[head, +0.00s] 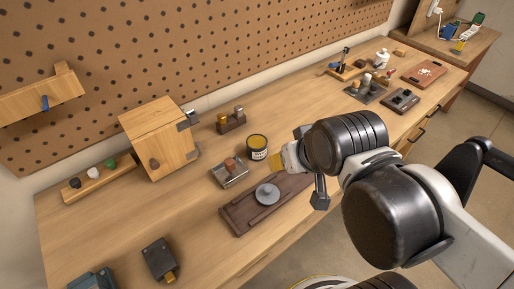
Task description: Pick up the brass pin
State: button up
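A small dark wooden block (231,123) stands near the back of the workbench, to the right of the wooden box. Two short upright pieces sit in it. The left one looks yellow and may be the brass pin (222,118); it is too small to be certain. My gripper (300,165) is over the bench to the right of that block, apart from it. Its black and pale parts show, with yellowish patches near its end. My own arm covers much of it, so I cannot see whether the fingers are open or hold anything.
A wooden box (159,138) stands at the back left. A yellow-rimmed tin (257,147), a metal block with a wooden knob (230,173) and a dark wooden tray (239,217) with a grey knobbed disc (267,194) lie near my gripper.

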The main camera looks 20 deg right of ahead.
aim_at(222, 117)
jog(key=i+l+u, duration=0.15)
jog(key=u, duration=0.25)
jog(key=l+u, duration=0.4)
jog(key=i+l+u, duration=0.1)
jog(key=l+u, duration=0.35)
jog(key=j, duration=0.15)
